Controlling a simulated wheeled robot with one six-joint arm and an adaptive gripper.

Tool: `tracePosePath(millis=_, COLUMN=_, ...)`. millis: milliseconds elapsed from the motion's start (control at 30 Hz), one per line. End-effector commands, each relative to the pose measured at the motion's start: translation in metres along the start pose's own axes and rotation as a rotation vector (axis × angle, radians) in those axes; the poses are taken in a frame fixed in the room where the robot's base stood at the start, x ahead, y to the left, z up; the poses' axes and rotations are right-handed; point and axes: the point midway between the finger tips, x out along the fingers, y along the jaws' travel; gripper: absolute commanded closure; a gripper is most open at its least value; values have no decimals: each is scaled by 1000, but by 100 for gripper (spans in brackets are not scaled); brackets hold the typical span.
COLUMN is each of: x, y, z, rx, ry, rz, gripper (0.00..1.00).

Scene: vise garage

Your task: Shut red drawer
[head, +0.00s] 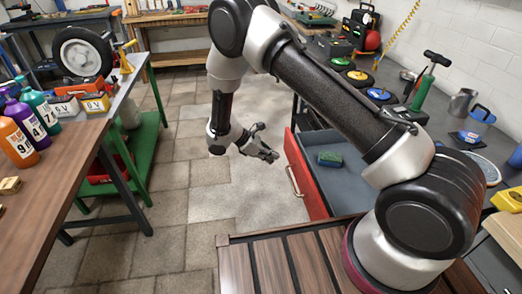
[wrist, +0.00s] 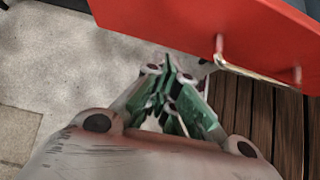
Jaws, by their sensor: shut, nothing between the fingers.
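The red drawer (head: 306,182) stands pulled out below the workbench on the right in the head view. In the wrist view, the red drawer front (wrist: 225,32) crosses the top, with the handle (wrist: 255,70) to the right of my gripper (wrist: 168,68). Whether the fingertips touch the drawer cannot be told.
A wooden table (head: 45,200) with bottles and boxes stands on the left. A green metal stand (head: 146,130) is beside it. The right workbench (head: 345,90) carries weight plates, a green pump and cups. The tiled floor (head: 185,190) between them is clear.

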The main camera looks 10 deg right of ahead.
Motion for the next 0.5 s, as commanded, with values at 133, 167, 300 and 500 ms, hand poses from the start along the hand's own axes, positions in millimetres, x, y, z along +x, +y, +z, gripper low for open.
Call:
tracePosePath(millis=133, x=17, y=-1, z=17, rx=1, ry=0, rz=-2, gripper=100)
tracePosePath(millis=167, x=19, y=0, z=19, rx=2, ry=0, rz=-2, gripper=100)
tracePosePath(millis=300, x=27, y=0, z=27, rx=0, ry=0, rz=-1, gripper=100)
tracePosePath(millis=500, x=29, y=0, z=28, rx=0, ry=0, rz=0, gripper=100)
